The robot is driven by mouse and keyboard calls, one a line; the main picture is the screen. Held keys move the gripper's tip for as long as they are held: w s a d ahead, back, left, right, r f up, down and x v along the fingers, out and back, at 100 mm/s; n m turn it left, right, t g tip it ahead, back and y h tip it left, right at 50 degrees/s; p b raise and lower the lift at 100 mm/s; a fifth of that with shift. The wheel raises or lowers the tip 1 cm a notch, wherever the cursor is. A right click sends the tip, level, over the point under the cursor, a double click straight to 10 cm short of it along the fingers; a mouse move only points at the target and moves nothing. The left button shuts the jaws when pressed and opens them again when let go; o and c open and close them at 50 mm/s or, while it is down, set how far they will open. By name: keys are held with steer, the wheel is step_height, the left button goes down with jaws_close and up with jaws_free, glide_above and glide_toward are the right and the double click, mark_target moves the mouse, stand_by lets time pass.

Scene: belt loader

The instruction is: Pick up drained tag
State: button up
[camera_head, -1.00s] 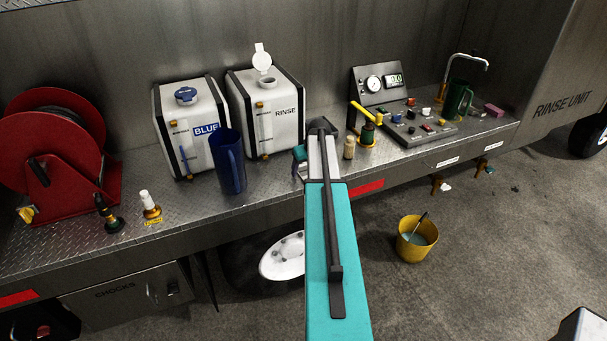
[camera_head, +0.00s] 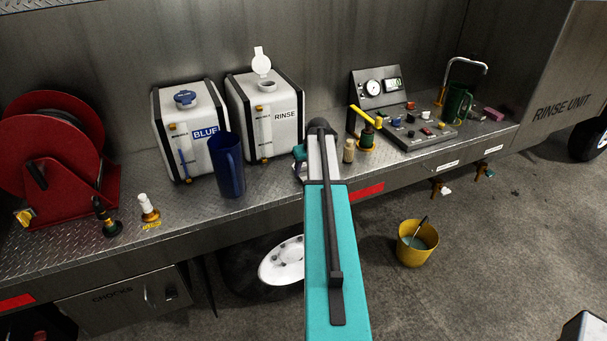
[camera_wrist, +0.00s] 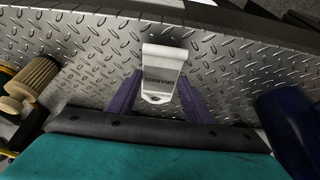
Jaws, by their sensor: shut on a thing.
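The drained tag (camera_wrist: 161,72) is a small white piece with dark lettering. It shows in the wrist view between my two purple fingers, above the ribbed metal deck. My gripper (camera_wrist: 160,82) is shut on it. Whether the tag touches the deck I cannot tell. In the head view my teal arm hides most of the gripper and the tag, beside the RINSE tank (camera_head: 265,115).
A dark blue jug (camera_head: 227,166) stands left of my gripper, and also shows in the wrist view (camera_wrist: 290,125). A tan bottle (camera_head: 348,151) and yellow-handled valve (camera_head: 368,134) stand to the right. The control panel (camera_head: 415,128) lies beyond them.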

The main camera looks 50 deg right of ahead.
steer(key=shift+s+r+b, duration=0.15)
steer(key=shift+r+b, duration=0.5)
steer(key=shift+r, duration=0.3)
steer(key=s+a+b, duration=0.2)
steer(key=s, duration=0.5)
steer(key=s+a+r+b, duration=0.1)
steer(key=s+a+b, duration=0.1)
steer(key=s, duration=0.6)
steer(key=shift+a+r+b, duration=0.3)
steer(key=shift+b, duration=0.4)
steer(key=shift+a, duration=0.1)
